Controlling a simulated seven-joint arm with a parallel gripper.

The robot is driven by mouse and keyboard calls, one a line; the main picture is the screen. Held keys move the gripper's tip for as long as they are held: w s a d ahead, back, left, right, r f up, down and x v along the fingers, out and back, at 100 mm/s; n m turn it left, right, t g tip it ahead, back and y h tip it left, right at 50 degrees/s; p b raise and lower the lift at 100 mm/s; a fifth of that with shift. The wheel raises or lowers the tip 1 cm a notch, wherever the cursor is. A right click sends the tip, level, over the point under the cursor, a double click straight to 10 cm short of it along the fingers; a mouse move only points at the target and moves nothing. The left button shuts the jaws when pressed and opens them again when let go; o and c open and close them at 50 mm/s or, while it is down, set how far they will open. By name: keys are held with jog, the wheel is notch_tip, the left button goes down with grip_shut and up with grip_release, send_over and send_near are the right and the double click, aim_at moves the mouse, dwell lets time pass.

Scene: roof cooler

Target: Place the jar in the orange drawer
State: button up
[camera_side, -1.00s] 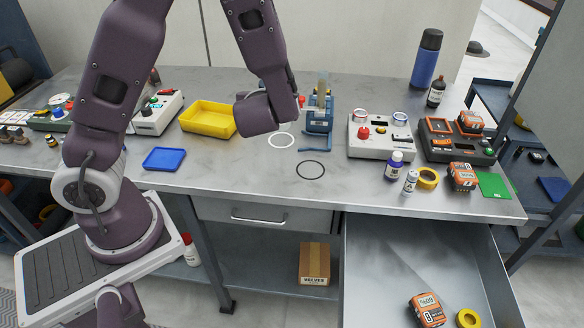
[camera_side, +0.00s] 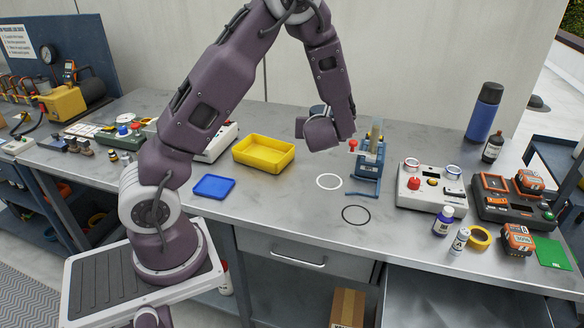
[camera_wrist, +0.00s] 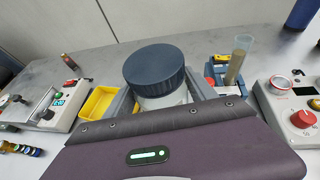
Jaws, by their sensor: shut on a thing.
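The jar (camera_wrist: 155,68) has a wide dark grey lid and a pale body, and fills the middle of the wrist view. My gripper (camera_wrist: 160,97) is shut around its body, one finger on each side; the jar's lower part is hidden. In the side view my gripper (camera_side: 322,132) is above the bench, behind the white ring, and the dark lid (camera_side: 317,110) shows just behind my wrist. No orange drawer shows. A grey open drawer (camera_side: 440,300) is at the lower right, mostly cut off. A shut grey drawer (camera_side: 285,257) is left of it.
A yellow tray (camera_side: 264,163) stands left of my gripper, and a blue stand with a tube (camera_side: 368,165) stands close on the right. Control boxes (camera_side: 430,190), bottles (camera_side: 443,222) and a tape roll (camera_side: 480,238) crowd the right side.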

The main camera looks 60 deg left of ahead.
jog(key=s+a+f+n+g+y, duration=0.1)
jog(key=s+a+f+n+g, duration=0.15)
jog(key=a, duration=0.35)
jog(key=shift+y, duration=0.3)
jog(key=f, duration=0.6)
jog(key=w+f, duration=0.1)
jog(key=f, duration=0.2)
jog(key=shift+a+f, duration=0.25)
jog(key=shift+f, duration=0.05)
jog(key=shift+f, duration=0.1)
jog(key=o, duration=1.1)
jog(key=shift+o, duration=0.2)
